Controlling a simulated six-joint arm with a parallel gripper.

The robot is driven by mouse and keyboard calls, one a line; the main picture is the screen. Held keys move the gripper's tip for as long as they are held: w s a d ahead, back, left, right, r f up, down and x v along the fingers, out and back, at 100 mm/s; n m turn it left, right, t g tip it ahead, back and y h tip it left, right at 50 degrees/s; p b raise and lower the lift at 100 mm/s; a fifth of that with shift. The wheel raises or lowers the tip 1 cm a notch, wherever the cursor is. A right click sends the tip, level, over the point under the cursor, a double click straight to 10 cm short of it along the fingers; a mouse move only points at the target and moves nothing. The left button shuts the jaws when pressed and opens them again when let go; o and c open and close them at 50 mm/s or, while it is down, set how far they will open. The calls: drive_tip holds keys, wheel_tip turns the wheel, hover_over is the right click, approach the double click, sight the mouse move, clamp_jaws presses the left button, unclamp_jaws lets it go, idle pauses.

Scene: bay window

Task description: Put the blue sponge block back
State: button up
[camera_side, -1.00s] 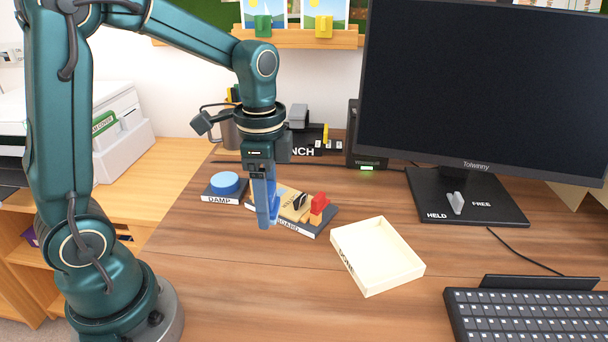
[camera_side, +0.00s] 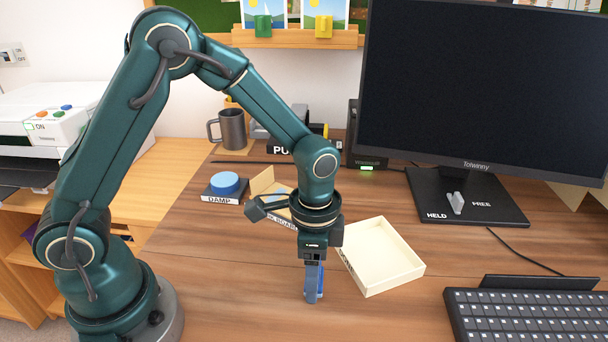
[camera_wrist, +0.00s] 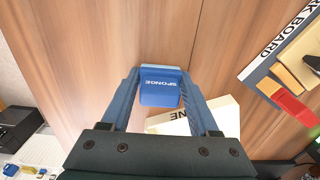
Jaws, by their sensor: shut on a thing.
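My gripper (camera_side: 314,298) is shut on the blue sponge block (camera_wrist: 160,87), which is marked SPONGE. In the side view only a bit of the block's blue shows behind a finger. The gripper points down over the bare front part of the desk, just left of the cream open tray (camera_side: 377,284). I cannot tell how high the block is above the wood. The tray (camera_wrist: 222,112) also shows in the wrist view, partly hidden behind a finger; its lettering is only partly readable.
The work board (camera_wrist: 262,72), with coloured pieces on it, is partly hidden behind my wrist in the side view. A dark base marked DAMP (camera_side: 222,199) carries a round blue pad (camera_side: 225,183). A mug (camera_side: 232,130), monitor stand (camera_side: 490,208) and keyboard (camera_side: 525,315) stand around.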

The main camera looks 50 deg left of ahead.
drive_tip(key=shift+f, duration=0.1)
drive_tip(key=o, duration=1.3)
